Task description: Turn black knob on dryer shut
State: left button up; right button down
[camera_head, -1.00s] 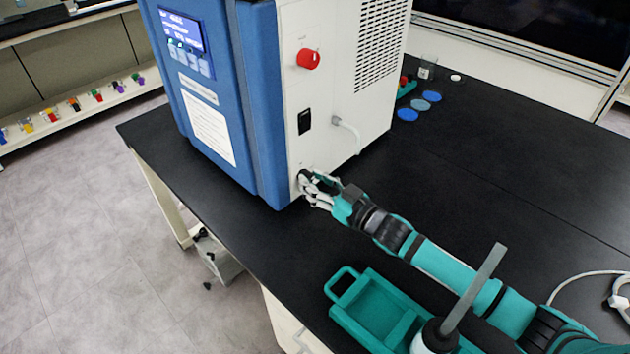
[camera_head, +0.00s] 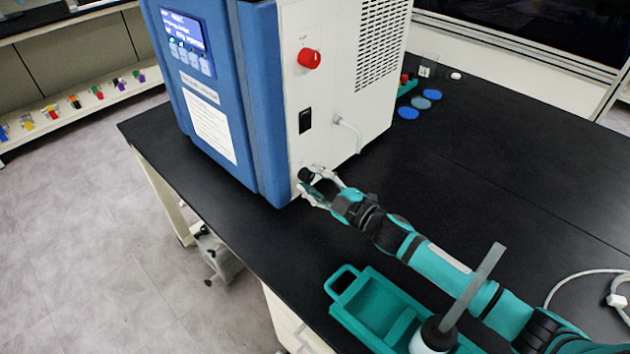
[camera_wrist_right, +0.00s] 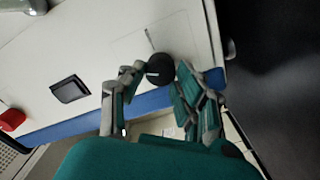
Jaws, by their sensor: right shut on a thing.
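The freeze dryer (camera_head: 262,95), blue in front with a white side panel, stands on the black bench. The black knob (camera_head: 306,175) is low on the side panel, near the front edge. My right gripper (camera_head: 310,179) is at the knob with a finger on each side of it. In the right wrist view, the round black knob (camera_wrist_right: 159,68) sits between the fingers (camera_wrist_right: 158,72), and I take the gripper as shut on it. A thin line marks the panel beside the knob. My left gripper is not in view.
A red knob (camera_head: 309,58), a black switch (camera_head: 305,121) and a hose fitting (camera_head: 347,125) are higher on the panel. A teal tray (camera_head: 345,283) lies under my right arm. Blue discs (camera_head: 409,113) lie behind. The bench right of the dryer is mostly clear.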

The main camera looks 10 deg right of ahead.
jog(key=n, duration=0.5)
jog(key=shift+f, duration=0.15)
jog(key=shift+n+b, duration=0.3)
jog(key=shift+n, duration=0.1)
jog(key=c, duration=0.9)
grip_release()
jog(key=shift+c, duration=0.2)
jog(key=shift+s+d, duration=0.1)
jog(key=shift+s, duration=0.1)
jog(key=v, duration=1.1)
jog(key=shift+s+d, duration=0.2)
jog(key=shift+s, duration=0.05)
